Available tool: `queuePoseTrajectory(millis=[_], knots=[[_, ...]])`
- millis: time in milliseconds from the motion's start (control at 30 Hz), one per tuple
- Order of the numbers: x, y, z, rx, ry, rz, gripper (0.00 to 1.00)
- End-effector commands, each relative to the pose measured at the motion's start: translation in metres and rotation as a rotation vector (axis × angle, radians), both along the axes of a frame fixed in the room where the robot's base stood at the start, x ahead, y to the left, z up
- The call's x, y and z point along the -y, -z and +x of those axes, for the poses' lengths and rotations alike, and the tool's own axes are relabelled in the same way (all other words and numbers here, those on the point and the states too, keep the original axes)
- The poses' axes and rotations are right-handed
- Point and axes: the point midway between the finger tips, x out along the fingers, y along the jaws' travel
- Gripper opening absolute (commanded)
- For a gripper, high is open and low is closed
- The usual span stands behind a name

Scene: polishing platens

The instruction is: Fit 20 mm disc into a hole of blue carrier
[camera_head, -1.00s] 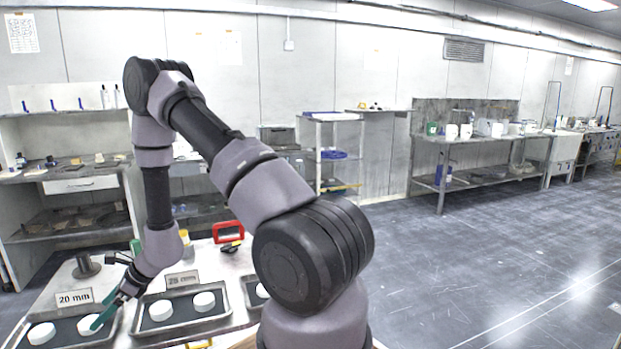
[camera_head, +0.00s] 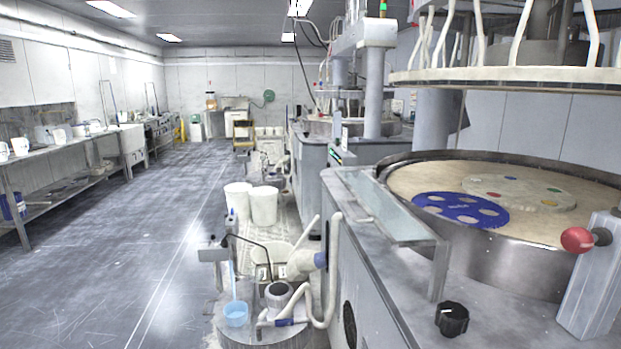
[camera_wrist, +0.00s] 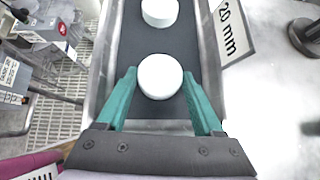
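The blue carrier (camera_head: 449,206) lies flat on the large round platen (camera_head: 412,180) at the right of the head view. It has several round holes that show the pale platen through them. My gripper (camera_wrist: 160,74) is out of the head view. In the wrist view its teal fingers stand on either side of a white disc (camera_wrist: 160,77) and appear shut on it. The disc is over the dark tray (camera_wrist: 160,50) beside the "20 mm" label (camera_wrist: 232,28); whether it is lifted I cannot tell. A second white disc (camera_wrist: 160,11) lies further along that tray.
A pale carrier (camera_head: 519,190) lies beside the blue one. A metal rim (camera_head: 480,240), a red knob (camera_head: 577,239) and a black knob (camera_head: 452,319) are near the platen. White buckets (camera_head: 264,205) stand on the floor. The floor at left is open.

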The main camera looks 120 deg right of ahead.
Motion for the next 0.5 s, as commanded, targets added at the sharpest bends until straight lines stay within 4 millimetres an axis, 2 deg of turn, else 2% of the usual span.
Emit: queuePoseTrajectory(millis=[500], knots=[[0.000, -0.022, 0.000, 0.002, 0.000, 0.000, 0.20]])
